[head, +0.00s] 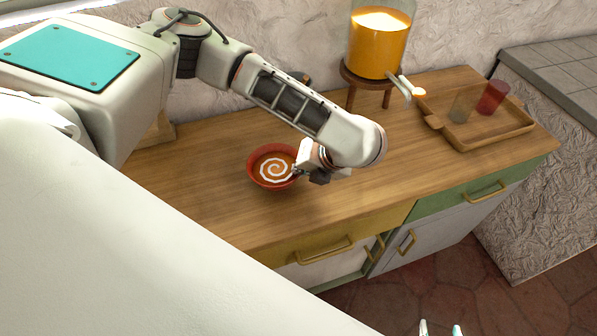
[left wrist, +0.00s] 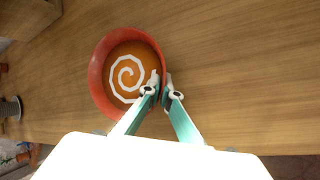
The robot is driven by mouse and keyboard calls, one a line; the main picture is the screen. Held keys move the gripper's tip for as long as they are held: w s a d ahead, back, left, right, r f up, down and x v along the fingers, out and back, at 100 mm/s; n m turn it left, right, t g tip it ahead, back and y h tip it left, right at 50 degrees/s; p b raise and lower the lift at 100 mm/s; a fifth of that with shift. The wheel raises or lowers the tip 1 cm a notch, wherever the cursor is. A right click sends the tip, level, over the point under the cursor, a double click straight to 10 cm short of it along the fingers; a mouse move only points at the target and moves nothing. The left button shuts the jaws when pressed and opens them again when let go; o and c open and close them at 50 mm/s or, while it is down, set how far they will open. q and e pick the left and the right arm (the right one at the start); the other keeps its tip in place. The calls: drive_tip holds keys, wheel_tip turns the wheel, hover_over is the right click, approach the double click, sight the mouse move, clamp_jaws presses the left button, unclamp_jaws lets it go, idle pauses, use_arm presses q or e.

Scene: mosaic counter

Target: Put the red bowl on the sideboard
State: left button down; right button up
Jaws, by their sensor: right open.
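The red bowl (head: 251,178) holds orange soup with a white spiral and is upright over the wooden top of the sideboard (head: 215,215). Whether it touches the top is hard to tell. My left gripper (head: 298,172) is at the bowl's right rim in the head view. In the left wrist view, the red bowl (left wrist: 97,75) sits left of centre. There my left gripper (left wrist: 162,84) has one fingertip inside the bowl and one outside, closed on the rim. My right gripper (head: 440,328) is open and empty at the bottom edge, only its fingertips showing.
A glass drink dispenser (head: 378,50) of orange liquid stands on a wooden stand at the back. A wooden tray (head: 485,135) with a red cup (head: 492,97) and a clear glass (head: 462,104) is at the right. The top in front of the dispenser is clear.

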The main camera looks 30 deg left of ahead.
use_arm(q)
drive_tip(key=shift+f, duration=0.5)
use_arm(e)
drive_tip(key=shift+d, duration=0.15)
drive_tip(key=shift+d, duration=0.15)
use_arm(q)
drive_tip(key=c, duration=2.3)
unclamp_jaws()
drive_tip(key=shift+f, duration=0.1)
use_arm(e)
drive_tip(key=shift+f, duration=0.1)
